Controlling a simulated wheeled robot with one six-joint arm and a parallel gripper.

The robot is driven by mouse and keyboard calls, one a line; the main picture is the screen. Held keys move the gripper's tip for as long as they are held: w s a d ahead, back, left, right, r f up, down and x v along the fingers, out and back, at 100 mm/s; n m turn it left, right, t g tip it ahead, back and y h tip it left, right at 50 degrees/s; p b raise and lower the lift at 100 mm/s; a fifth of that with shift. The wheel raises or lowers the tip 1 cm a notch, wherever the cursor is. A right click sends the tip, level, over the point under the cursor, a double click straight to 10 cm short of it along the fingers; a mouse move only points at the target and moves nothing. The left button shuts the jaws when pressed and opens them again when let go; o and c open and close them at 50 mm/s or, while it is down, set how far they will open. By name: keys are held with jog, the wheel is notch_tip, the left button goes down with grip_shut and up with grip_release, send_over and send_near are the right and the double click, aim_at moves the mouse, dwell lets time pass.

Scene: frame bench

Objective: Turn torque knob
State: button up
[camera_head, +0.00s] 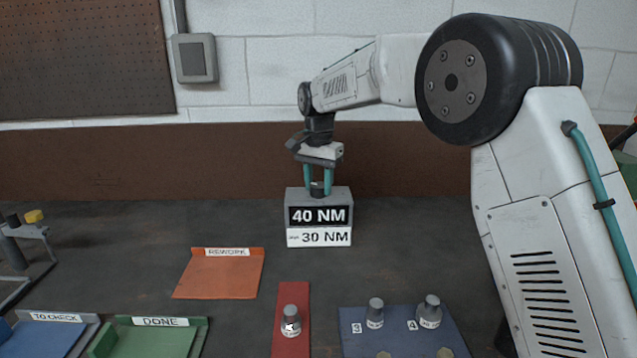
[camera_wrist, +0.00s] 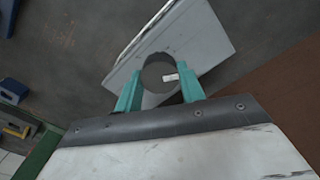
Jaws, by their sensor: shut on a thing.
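The torque unit (camera_head: 343,192) is a grey box on the bench, with a black "40 NM" label above a white "30 NM" label on its front. My gripper (camera_head: 317,188) points down onto its top, with teal fingers on either side of the dark round torque knob (camera_wrist: 158,78). In the wrist view the fingers (camera_wrist: 160,95) are shut on the knob. A small pale mark shows on the knob's top, right of its middle. In the head view the knob is mostly hidden between the fingers.
An orange "REWORK" mat (camera_head: 218,278) lies left of the unit. In front are a red strip (camera_head: 291,346) with a grey fitting and a blue mat (camera_head: 400,340) with two more fittings. The green "DONE" tray (camera_head: 160,342) and blue "TO CHECK" tray (camera_head: 50,340) are at front left.

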aim_at(319, 185)
jog(key=shift+n, duration=0.3)
jog(key=n, duration=0.3)
jog(key=shift+n, duration=2.1)
jog(key=o, duration=1)
jog(key=shift+r, duration=0.1)
notch_tip(319, 185, up, 8)
jog(key=shift+d+f, duration=0.1)
jog(key=shift+f, duration=0.05)
